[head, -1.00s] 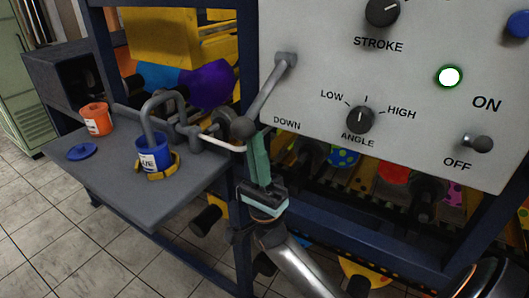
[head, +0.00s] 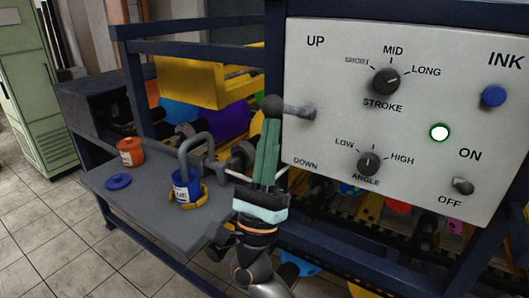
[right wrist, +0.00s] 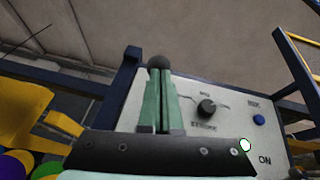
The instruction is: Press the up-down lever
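The up-down lever (head: 298,110) is a grey bar with a dark ball knob (head: 271,103) on the left side of the white control panel (head: 345,225). It sticks out to the left, about level, between the UP and DOWN labels. My right gripper (head: 270,122) points up from below, its green fingers close together with their tips at the underside of the knob. In the right wrist view, the knob (right wrist: 159,61) shows just beyond the fingertips, not visibly between them. Whether they touch is hard to tell. My left gripper is not in view.
Right of the lever are the stroke dial (head: 386,81), the angle dial (head: 368,162), a blue ink button (head: 494,96) and the on-off switch (head: 462,186). A grey side table (head: 150,215) at left holds a blue cup (head: 186,187) and an orange cup (head: 130,152).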

